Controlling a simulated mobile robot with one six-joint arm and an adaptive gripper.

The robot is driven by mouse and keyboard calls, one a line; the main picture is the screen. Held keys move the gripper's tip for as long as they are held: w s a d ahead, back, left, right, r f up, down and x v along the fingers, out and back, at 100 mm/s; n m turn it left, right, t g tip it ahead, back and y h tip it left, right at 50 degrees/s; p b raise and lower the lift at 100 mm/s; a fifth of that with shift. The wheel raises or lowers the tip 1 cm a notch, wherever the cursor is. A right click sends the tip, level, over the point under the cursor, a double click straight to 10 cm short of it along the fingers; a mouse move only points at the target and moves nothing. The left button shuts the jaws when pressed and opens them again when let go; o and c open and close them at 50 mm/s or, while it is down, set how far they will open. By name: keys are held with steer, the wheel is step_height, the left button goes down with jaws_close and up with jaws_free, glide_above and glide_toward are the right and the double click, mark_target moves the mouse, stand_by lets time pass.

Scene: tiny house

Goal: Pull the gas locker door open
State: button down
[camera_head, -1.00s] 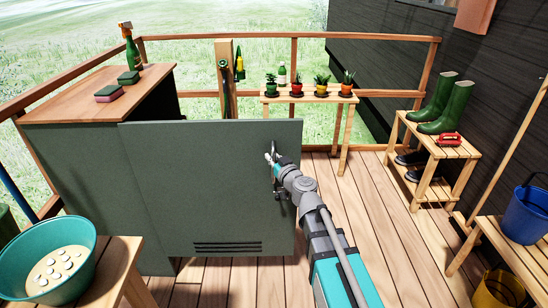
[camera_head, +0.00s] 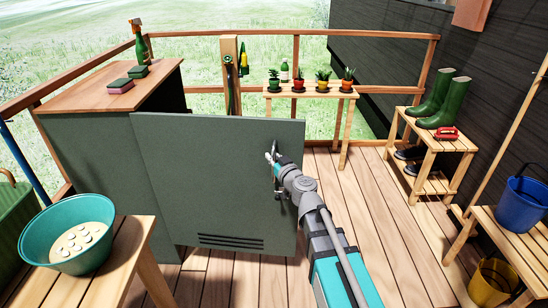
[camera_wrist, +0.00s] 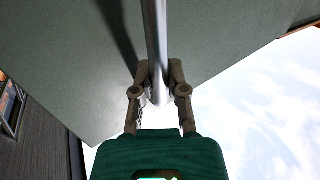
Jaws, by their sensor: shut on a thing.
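The gas locker (camera_head: 93,155) is a grey-green cabinet with a wooden top (camera_head: 105,88), at the left in the head view. Its door (camera_head: 205,180) is a grey-green panel with vent slots low down. The door stands open, swung out to the right of the cabinet. A metal bar handle (camera_wrist: 156,45) is near the door's free edge. My gripper (camera_head: 276,165) is at this handle. In the wrist view my gripper (camera_wrist: 159,93) has its two fingers closed around the bar. The locker's inside is mostly hidden behind the door.
A teal bowl (camera_head: 35,228) stands on a wooden bench (camera_head: 125,255) at the front left, near the door's lower left. A plant bench (camera_head: 310,94), a shoe rack (camera_head: 452,153) and a blue bucket (camera_head: 522,205) stand around.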

steer(key=c, duration=0.6)
jaws_free()
steer(key=shift+d, duration=0.15)
steer(key=shift+c, duration=0.2)
steer(key=v, duration=0.7)
steer(key=shift+s, duration=0.15)
steer(key=shift+f, duration=0.1)
